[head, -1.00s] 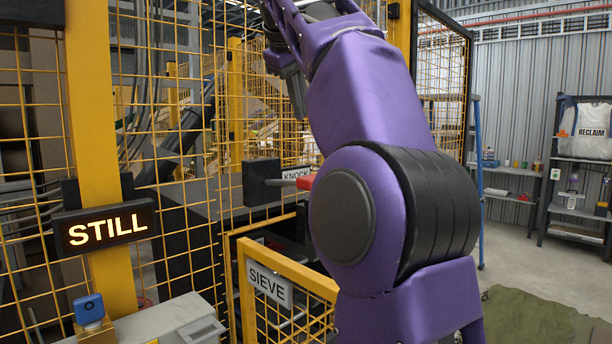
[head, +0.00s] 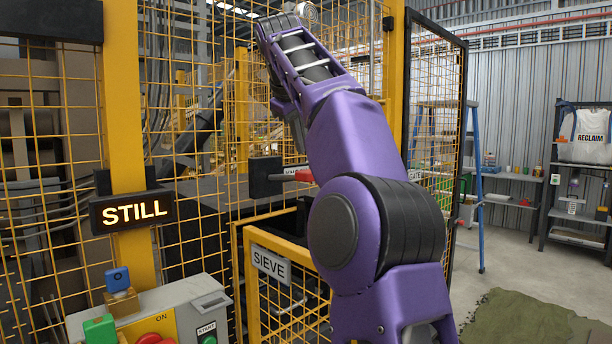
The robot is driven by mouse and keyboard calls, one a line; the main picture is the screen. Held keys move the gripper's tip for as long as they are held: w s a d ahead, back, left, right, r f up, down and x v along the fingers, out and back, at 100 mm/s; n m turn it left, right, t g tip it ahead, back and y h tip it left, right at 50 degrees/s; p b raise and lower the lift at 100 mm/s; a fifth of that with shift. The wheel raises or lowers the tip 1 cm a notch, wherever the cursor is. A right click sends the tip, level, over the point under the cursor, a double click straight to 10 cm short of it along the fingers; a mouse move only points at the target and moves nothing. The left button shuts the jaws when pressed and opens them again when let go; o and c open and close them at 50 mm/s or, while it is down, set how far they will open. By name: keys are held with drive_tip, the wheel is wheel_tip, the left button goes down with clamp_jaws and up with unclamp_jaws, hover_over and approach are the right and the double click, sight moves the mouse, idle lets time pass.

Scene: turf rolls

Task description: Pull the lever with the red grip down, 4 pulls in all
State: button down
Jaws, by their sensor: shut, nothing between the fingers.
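The lever's red grip (head: 304,175) shows just left of my arm. Its grey shaft (head: 286,177) comes out nearly level from a black box (head: 265,177) on the yellow mesh fence. The grip's right end is close to my arm's outline and may be partly covered. A sign behind it, partly hidden, starts with "KN". My purple arm rises in front and bends over at the top. My gripper (head: 297,128) is mostly hidden behind my forearm; what shows of it hangs above the grip, shut and apart from it.
A lit sign reading STILL (head: 131,212) hangs on a yellow post at left. A control panel (head: 185,315) with green and red buttons stands below it. A low yellow gate marked SIEVE (head: 269,264) is beneath the lever. Shelves (head: 512,185), a blue ladder (head: 478,190) and open floor lie right.

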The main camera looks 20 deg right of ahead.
sight(292, 176)
drive_tip(key=shift+d+f, duration=0.2)
drive_tip(key=shift+f, duration=0.6)
drive_tip(key=shift+s+f, duration=0.1)
drive_tip(key=shift+f, duration=0.05)
drive_tip(key=shift+f+b, duration=0.1)
drive_tip(key=shift+b, duration=0.25)
idle(1.0)
drive_tip(key=shift+f, duration=0.3)
